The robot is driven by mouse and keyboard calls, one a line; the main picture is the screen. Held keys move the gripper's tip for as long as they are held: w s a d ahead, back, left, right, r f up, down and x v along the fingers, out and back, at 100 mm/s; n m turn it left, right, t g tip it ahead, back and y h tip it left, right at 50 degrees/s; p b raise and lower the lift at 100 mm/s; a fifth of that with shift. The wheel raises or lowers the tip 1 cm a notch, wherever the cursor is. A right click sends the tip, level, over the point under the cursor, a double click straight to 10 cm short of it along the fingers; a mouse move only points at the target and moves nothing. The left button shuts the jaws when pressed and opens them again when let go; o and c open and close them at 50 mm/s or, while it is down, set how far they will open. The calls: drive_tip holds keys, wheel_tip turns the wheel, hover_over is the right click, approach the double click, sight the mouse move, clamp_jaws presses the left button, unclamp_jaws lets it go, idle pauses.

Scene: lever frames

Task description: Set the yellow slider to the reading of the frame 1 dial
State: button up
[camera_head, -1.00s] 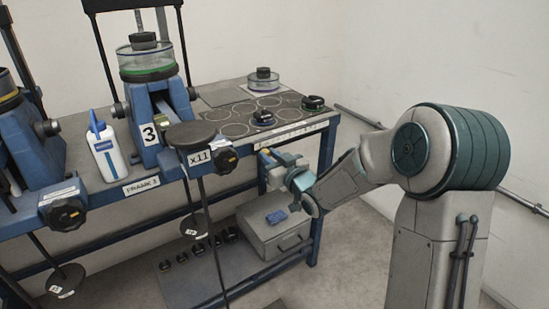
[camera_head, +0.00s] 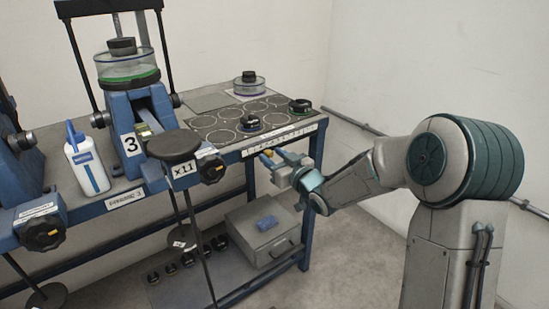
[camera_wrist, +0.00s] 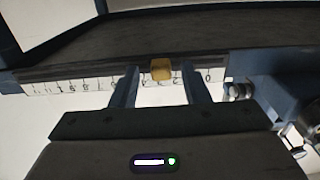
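The yellow slider (camera_wrist: 161,69) sits on a white numbered scale (camera_wrist: 75,86) along the bench's front edge. In the wrist view it stands near the scale's 0 end, at right; its exact reading is unclear. My gripper (camera_wrist: 160,84) is open, with one finger on each side of the slider and a gap on both sides. In the head view my gripper (camera_head: 270,160) is at the bench's front edge near the right corner, where the scale (camera_head: 280,139) shows partly. No frame 1 dial can be made out.
Frame 3 (camera_head: 125,105) stands on the bench, with a white bottle (camera_head: 86,163) to its left. Black weights (camera_head: 249,122) sit on the circle-marked right part. A black round plate and x11 block (camera_head: 184,172) project from the front edge. A grey box (camera_head: 262,228) is below.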

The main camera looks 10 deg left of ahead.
drive_tip(key=p+v, duration=0.1)
drive_tip(key=v, duration=1.2)
drive_tip(key=shift+s+d, duration=0.25)
drive_tip(key=shift+d, duration=0.1)
drive_tip(key=s+d+r+m+g+h+p, duration=0.3)
drive_tip(key=s+d+r+m+h+p, duration=0.15)
drive_tip(key=d+r+h+p, duration=0.65)
drive_tip(key=s+d+r+m+g+p, duration=0.1)
drive_tip(key=s+r+g+p, duration=0.1)
drive_tip(key=s, duration=0.4)
drive_tip(key=s+d+r+m+g+p, duration=0.1)
drive_tip(key=s+r+m+g+p, duration=0.1)
drive_tip(key=s, duration=0.4)
drive_tip(key=s+d+r+m+g+h+p, duration=0.1)
drive_tip(key=s+r+g+p, duration=0.2)
drive_tip(key=s+p, duration=0.3)
drive_tip(key=shift+s+r, duration=0.65)
